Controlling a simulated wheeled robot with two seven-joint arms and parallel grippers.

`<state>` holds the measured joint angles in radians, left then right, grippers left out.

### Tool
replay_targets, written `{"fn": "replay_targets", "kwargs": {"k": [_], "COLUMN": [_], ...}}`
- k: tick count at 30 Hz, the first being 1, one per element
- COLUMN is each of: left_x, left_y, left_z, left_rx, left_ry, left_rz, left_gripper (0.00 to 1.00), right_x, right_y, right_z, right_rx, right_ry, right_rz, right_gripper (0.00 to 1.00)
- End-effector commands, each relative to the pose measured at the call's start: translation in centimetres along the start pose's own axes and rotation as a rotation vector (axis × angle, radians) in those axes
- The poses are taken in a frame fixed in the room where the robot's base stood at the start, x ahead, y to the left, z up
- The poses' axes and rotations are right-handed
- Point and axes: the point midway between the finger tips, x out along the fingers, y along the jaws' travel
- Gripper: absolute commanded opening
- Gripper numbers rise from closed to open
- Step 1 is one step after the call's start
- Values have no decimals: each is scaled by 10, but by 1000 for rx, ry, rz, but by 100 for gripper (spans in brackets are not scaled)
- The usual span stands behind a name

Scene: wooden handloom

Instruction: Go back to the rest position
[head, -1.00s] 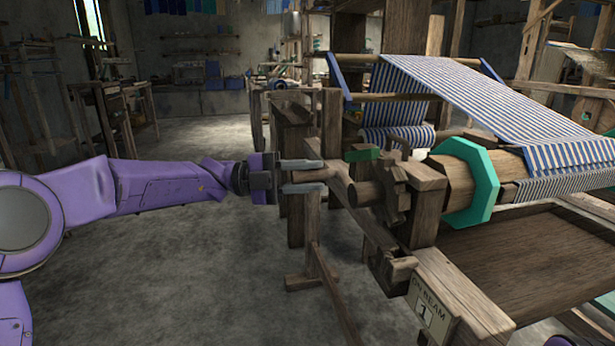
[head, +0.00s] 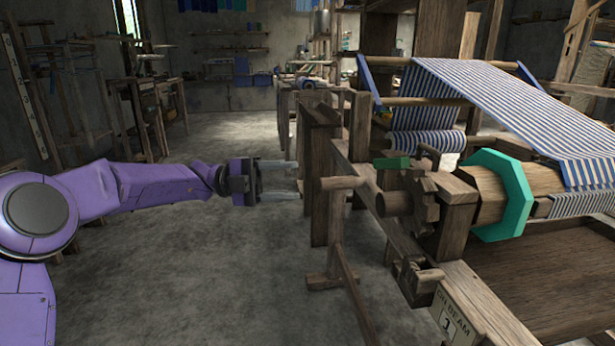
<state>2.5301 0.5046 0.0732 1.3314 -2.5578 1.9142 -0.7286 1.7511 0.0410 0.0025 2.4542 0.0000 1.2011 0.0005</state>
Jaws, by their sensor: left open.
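My left gripper (head: 280,180) is open and empty, with its two grey fingers pointing right. It is left of the wooden loom (head: 362,135), apart from the wooden handle (head: 342,183) that sticks out to the left from the loom's side. The handle leads to a toothed wooden wheel (head: 424,203) beside the beam with a green octagonal collar (head: 503,195). My right gripper is out of view.
Blue and white striped cloth (head: 500,100) stretches over the loom. A labelled plate (head: 452,318) is on the loom's near frame. Bare concrete floor (head: 200,270) lies below my left arm. Wooden racks stand at the far left.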

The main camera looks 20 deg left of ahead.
Motion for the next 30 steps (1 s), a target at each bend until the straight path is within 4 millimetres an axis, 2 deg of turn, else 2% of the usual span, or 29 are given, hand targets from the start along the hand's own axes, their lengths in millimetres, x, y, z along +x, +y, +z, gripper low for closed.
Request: {"fn": "replay_targets", "kwargs": {"k": [16, 19, 22, 23, 26, 29, 30], "left_x": [-3, -1, 4, 6, 3, -11, -19], "left_y": [1, -11, -15, -9, 38, 120, 156], "left_z": [1, 12, 30, 39, 74, 104, 109], "left_rx": [-29, -124, -324, -408, -714, -1031, -1139], "left_ry": [-6, -58, -121, -148, -270, -454, -533], "left_rz": [5, -115, -353, -428, -665, -882, -955], "left_gripper": [53, 53, 53, 53, 53, 53, 53], "right_x": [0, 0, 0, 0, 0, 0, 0], "right_y": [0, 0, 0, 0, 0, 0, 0], "right_z": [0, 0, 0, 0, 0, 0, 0], "right_rx": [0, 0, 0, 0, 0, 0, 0], "right_ry": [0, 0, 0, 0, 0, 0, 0], "right_rz": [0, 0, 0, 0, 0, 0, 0], "right_gripper": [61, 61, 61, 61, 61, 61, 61]}}
